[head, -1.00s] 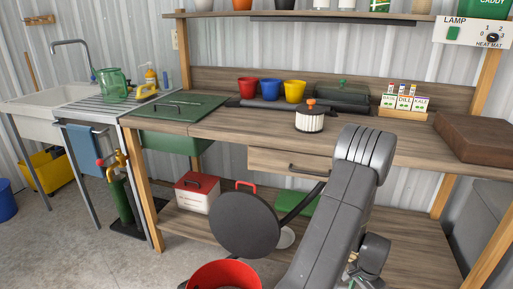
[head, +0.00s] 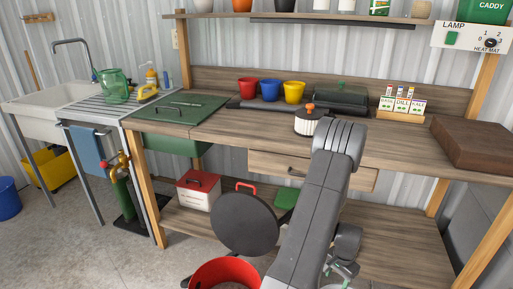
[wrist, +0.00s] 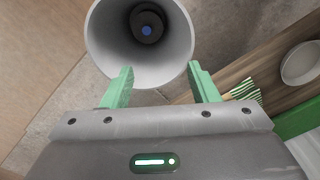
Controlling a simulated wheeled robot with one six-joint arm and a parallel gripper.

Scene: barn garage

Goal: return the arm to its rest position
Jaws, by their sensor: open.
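My arm (head: 313,215) rises from the bottom of the head view and bends at a grey joint in front of the workbench. My gripper (wrist: 162,86) shows in the wrist view with two green fingers spread apart and nothing between them. In the head view its end is low beside the arm and mostly cut off or hidden. A pale, hollow round thing (wrist: 101,38) with a dark inside lies beyond the fingertips in the wrist view; I cannot tell what it is.
The workbench (head: 230,128) holds coloured pots, a white-and-black canister (head: 308,124), seed packets (head: 402,106) and a brown block (head: 475,143). A red bucket (head: 225,272) and a dark disc (head: 245,224) stand close to the arm.

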